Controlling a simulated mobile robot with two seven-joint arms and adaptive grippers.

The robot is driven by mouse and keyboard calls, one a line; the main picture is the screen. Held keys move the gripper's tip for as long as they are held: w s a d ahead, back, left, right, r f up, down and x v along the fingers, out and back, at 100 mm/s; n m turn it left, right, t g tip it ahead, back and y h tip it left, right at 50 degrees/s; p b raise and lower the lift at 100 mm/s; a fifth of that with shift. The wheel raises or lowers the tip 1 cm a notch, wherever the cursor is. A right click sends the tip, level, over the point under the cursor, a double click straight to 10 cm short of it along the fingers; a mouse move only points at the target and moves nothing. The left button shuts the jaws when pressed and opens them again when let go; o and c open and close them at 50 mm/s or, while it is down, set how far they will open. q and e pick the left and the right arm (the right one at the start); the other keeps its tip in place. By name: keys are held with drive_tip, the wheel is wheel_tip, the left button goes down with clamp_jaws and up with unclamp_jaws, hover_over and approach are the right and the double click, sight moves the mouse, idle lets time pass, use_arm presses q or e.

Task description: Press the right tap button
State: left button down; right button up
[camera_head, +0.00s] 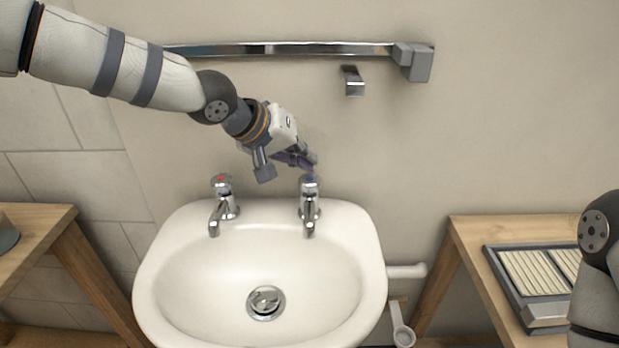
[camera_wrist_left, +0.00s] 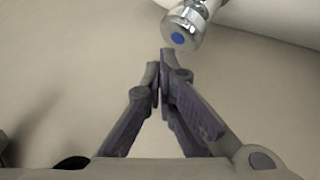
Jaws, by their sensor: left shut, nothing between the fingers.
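The right tap (camera_head: 310,205) is chrome with a blue-marked button on top and stands at the back right of the white basin (camera_head: 160,270). The left tap (camera_head: 222,205) is chrome with a red mark on its button. My left gripper (camera_head: 312,163) is shut and empty, just above and behind the right tap's button. In the left wrist view my left gripper's fingertips (camera_wrist_left: 160,62) are together, close below the blue-marked button (camera_wrist_left: 178,39). I cannot tell whether they touch it. My right arm shows at the right edge, but its gripper is out of view.
A chrome rail (camera_head: 290,49) and a small hook (camera_head: 353,81) are on the wall above the basin. A wooden table (camera_head: 480,235) with a dark tray (camera_head: 507,283) stands at the right. Another wooden table (camera_head: 45,222) is at the left.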

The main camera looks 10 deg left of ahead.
sight(306, 177)
use_arm(q)
drive_tip(key=shift+f, duration=0.4)
drive_tip(key=shift+f, duration=0.8)
idle(0.8)
drive_tip(key=shift+r, duration=1.15)
drive_tip(key=shift+r, duration=0.1)
drive_tip(key=shift+r+p, duration=0.3)
drive_tip(key=shift+r, duration=2.15)
